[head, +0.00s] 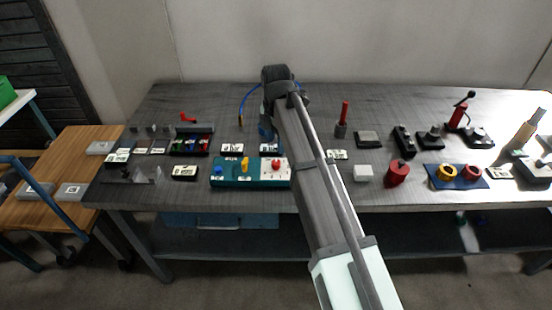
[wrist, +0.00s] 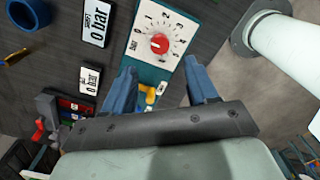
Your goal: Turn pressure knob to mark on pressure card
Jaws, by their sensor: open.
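The red knob (wrist: 160,43) sits on a white dial (wrist: 150,24) with printed numbers and the word bar. Where the knob points is too small to tell. In the head view the knob (head: 276,163) is at the right end of the teal panel (head: 243,182). Two white cards, one larger (wrist: 96,23) and one smaller (wrist: 89,80), seem to read 0 bar; their small print is unclear. My gripper (wrist: 159,64) is open and empty, its blue fingers spread below the dial and apart from the knob in the wrist view. In the head view my gripper (head: 267,130) is above the table behind the panel.
A yellow handle (wrist: 149,92) on the panel shows between my fingers. A blue ring-shaped thing (wrist: 29,13) lies beyond the cards. A white block (head: 363,173) and a red canister (head: 397,173) stand right of my arm. The front table edge lies close to the panel.

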